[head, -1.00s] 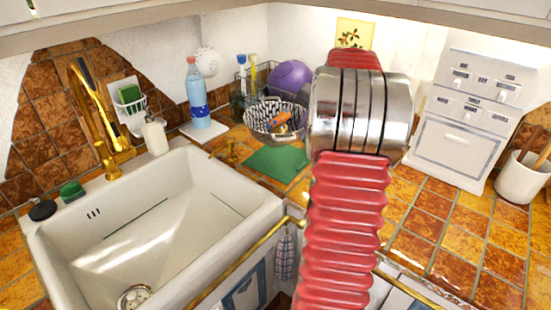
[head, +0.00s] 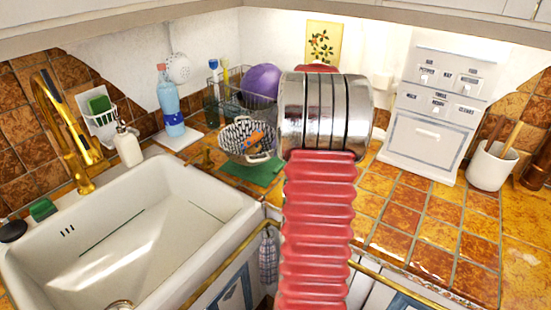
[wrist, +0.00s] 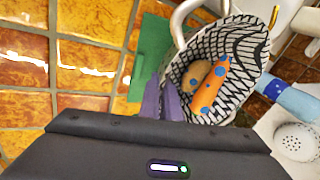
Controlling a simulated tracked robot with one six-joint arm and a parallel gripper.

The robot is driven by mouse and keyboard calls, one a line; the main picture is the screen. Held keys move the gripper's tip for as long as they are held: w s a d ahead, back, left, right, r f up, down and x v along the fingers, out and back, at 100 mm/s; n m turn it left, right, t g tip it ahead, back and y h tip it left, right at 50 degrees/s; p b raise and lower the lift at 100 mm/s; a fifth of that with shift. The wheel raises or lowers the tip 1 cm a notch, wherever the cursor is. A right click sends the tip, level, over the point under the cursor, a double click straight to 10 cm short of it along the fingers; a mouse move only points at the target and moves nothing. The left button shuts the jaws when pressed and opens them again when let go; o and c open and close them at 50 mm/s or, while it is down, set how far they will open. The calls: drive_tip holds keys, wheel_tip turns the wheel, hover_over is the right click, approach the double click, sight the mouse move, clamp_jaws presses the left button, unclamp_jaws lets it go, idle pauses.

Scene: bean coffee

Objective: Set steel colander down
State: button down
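The steel colander (head: 235,148) has loop handles and a black-and-white zigzag lining. It holds orange, blue-spotted things (wrist: 212,85) and sits over or just above a green mat (head: 262,174) on the tiled counter; whether its base touches is unclear. In the wrist view the colander (wrist: 236,42) looks tilted, its rim against my gripper's purple fingers (wrist: 167,98). The fingers are close together and appear shut on the rim, beside the mat (wrist: 150,42). In the head view my red arm and its steel joint hide the gripper.
A wire rack with a purple bowl (head: 261,83) stands behind the colander. A blue bottle (head: 169,100) and the sink (head: 130,235) are to the left. A white toy-like oven (head: 428,125) and utensil pot (head: 490,167) stand right. Tiles between are clear.

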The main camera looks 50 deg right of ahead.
drive_tip(key=shift+f, duration=1.85)
drive_tip(key=c, duration=2.5)
unclamp_jaws()
drive_tip(key=shift+f, duration=0.15)
drive_tip(key=o, duration=0.5)
drive_tip(key=v, duration=1.2)
